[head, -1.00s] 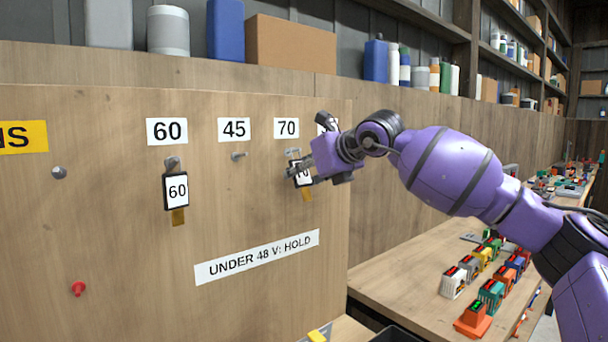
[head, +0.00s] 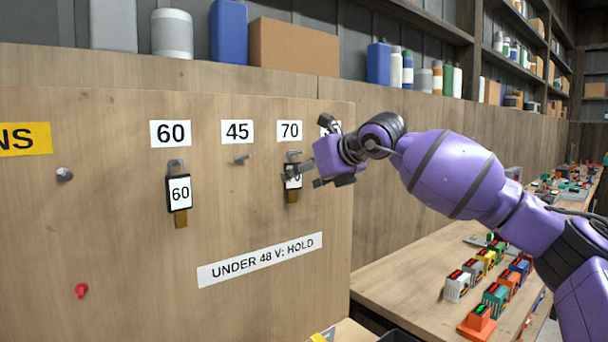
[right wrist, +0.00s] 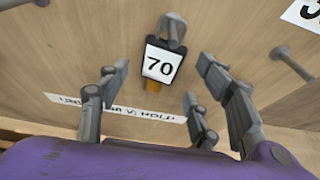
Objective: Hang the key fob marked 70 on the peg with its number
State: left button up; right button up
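The key fob marked 70 (head: 292,181) is a black-framed white tag with a brown end. It hangs on the peg under the 70 label (head: 289,131), and its loop shows around the peg in the right wrist view, where the fob (right wrist: 161,65) faces me with its number readable. My right gripper (head: 307,176) is just right of the fob and partly covers it in the head view. In the right wrist view its fingers (right wrist: 160,78) are spread wide, with the fob beyond and between them, apparently untouched. My left gripper is out of view.
A fob marked 60 (head: 179,193) hangs under the 60 label (head: 171,133). The peg under 45 (head: 241,160) is bare. Another label right of 70 is mostly hidden by my gripper. A workbench (head: 400,290) with coloured devices stands at right.

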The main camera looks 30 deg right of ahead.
jog(key=v, duration=1.2)
dwell(0.6)
